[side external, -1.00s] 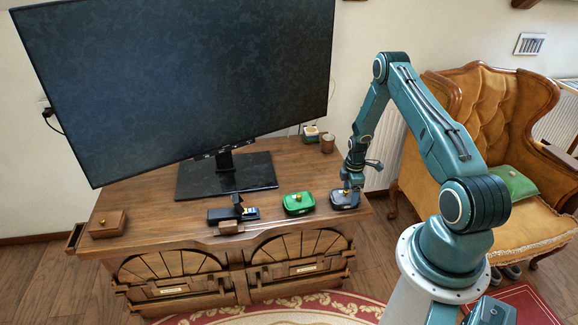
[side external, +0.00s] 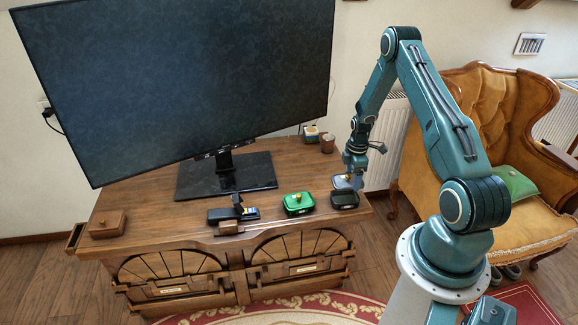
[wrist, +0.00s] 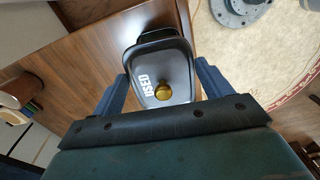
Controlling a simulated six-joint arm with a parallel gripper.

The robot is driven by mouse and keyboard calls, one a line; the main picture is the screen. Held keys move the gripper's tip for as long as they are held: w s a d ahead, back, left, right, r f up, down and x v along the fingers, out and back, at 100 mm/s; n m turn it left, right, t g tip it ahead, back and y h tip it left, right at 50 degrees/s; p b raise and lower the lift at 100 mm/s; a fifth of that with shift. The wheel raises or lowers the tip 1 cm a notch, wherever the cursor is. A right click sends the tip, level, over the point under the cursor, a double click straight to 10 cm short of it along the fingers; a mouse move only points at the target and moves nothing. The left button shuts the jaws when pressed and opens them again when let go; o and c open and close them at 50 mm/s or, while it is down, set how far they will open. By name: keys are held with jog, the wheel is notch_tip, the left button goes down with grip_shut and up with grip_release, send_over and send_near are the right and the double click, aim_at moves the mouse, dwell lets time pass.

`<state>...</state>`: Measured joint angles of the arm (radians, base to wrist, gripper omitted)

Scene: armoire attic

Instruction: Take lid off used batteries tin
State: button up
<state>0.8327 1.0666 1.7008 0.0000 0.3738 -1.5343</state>
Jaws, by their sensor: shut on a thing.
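The grey lid (side external: 342,182) is lifted just above the dark used batteries tin (side external: 344,201) at the right front of the wooden cabinet top. My gripper (side external: 354,180) is shut on this lid. In the wrist view the lid (wrist: 170,65) shows the word USED and a gold knob, with a finger on each side of it. The tin is partly hidden behind the lid there. In the side view the tin sits on the cabinet top with a gap between it and the lid.
A green tin (side external: 298,203) with a gold knob stands just left of the dark tin. A black device (side external: 233,213) lies further left, and a wooden box (side external: 107,224) is at the far left. A large monitor (side external: 180,75) stands behind. A brown cup (side external: 327,144) is at the back right.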

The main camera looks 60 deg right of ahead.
aim_at(352, 179)
notch_tip(352, 179, up, 13)
dwell(0.4)
jog(key=shift+w+d+f, duration=0.1)
dwell(0.6)
jog(key=w+d+f+m, duration=0.2)
jog(key=w+d+m, duration=0.5)
jog(key=m, duration=1)
jog(key=w, duration=0.3)
jog(key=shift+w, duration=0.2)
jog(key=shift+f, duration=0.2)
notch_tip(352, 179, down, 16)
jog(key=shift+d, duration=0.1)
jog(key=shift+f, duration=1.9)
